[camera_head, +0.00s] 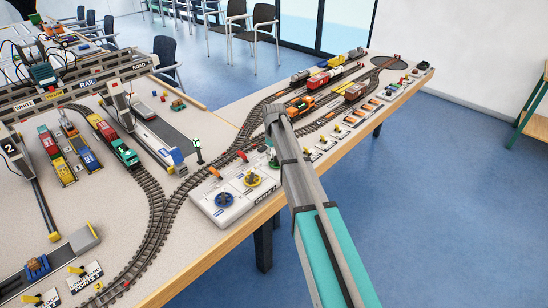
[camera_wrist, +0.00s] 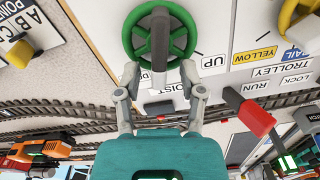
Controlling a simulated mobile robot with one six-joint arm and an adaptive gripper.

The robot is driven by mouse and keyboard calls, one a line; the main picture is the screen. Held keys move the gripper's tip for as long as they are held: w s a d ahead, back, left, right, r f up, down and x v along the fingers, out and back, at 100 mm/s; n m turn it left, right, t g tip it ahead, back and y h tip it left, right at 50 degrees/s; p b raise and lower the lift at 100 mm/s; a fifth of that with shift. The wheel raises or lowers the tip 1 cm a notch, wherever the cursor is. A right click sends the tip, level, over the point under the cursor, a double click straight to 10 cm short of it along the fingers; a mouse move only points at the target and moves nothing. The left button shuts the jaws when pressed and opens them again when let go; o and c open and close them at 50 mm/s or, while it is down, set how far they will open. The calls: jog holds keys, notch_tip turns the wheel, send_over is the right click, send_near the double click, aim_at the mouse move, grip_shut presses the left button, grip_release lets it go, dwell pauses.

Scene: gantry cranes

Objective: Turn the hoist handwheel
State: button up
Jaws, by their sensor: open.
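The green handwheel (camera_wrist: 128,38) fills the top middle of the wrist view, with a grey bar (camera_wrist: 159,50) at its centre. A partly covered label ending in "IST" and an "UP" mark lie beside it. My gripper (camera_wrist: 161,72) is open, with one finger to each side just below the wheel in the picture. Nothing is held between the fingers, and I cannot tell whether they touch the rim. In the head view my arm hides most of the gripper and the green wheel.
A red lever (camera_wrist: 257,118) stands right of my gripper by "RUN" and "LOCK". Blue (camera_head: 225,200) and yellow (camera_head: 252,179) wheels sit on the white panel (camera_head: 205,205) at the table edge. Model tracks and trains (camera_head: 125,153) lie behind.

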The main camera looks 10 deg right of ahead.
grip_shut()
dwell(0.3)
jog(key=shift+a+n, duration=0.1)
jog(key=shift+n, duration=0.2)
jog(key=n, duration=0.5)
jog(key=shift+s+a, duration=0.3)
jog(key=shift+s, duration=0.05)
jog(key=n, duration=0.3)
jog(key=s+n, duration=0.1)
jog(key=n, duration=0.2)
jog(key=shift+a+n, duration=0.2)
jog(key=shift+n, duration=0.2)
